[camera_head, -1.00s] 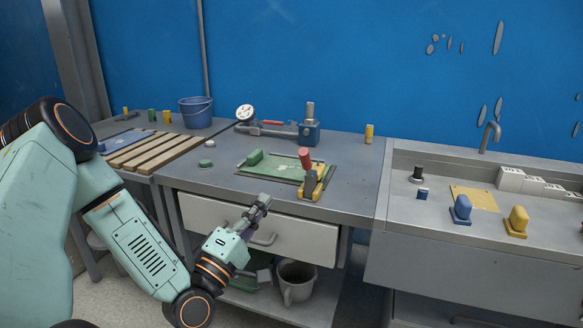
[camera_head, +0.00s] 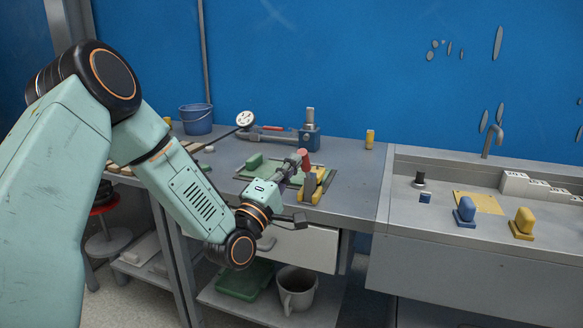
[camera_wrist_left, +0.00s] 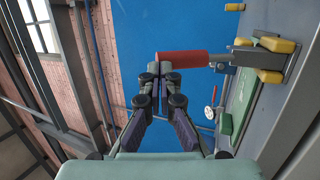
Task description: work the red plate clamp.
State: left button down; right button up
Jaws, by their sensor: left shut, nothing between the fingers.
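The red plate clamp (camera_head: 312,186) stands on the table's front part, with a yellow base and a red handle (camera_head: 304,159) that points up. In the left wrist view the red handle (camera_wrist_left: 182,58) runs across just beyond my fingertips, and the yellow base (camera_wrist_left: 268,58) is at the right. My left gripper (camera_head: 297,158) is shut and empty, its tips right at the handle; I cannot tell whether they touch. It also shows in the left wrist view (camera_wrist_left: 159,70). The green plate (camera_head: 281,172) lies beside the clamp, partly hidden by my gripper. My right gripper is not in view.
A blue press-like tool (camera_head: 309,136) and a dial gauge (camera_head: 245,119) stand behind. A blue bucket (camera_head: 196,118) is at the back left. A sink counter (camera_head: 440,222) with blue and yellow knobs adjoins on the right. The table right of the clamp (camera_head: 355,185) is clear.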

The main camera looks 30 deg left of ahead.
pick_arm(q)
jog(key=shift+s+d+r, duration=0.1)
jog(key=shift+d+r, duration=0.05)
jog(key=shift+d, duration=0.05)
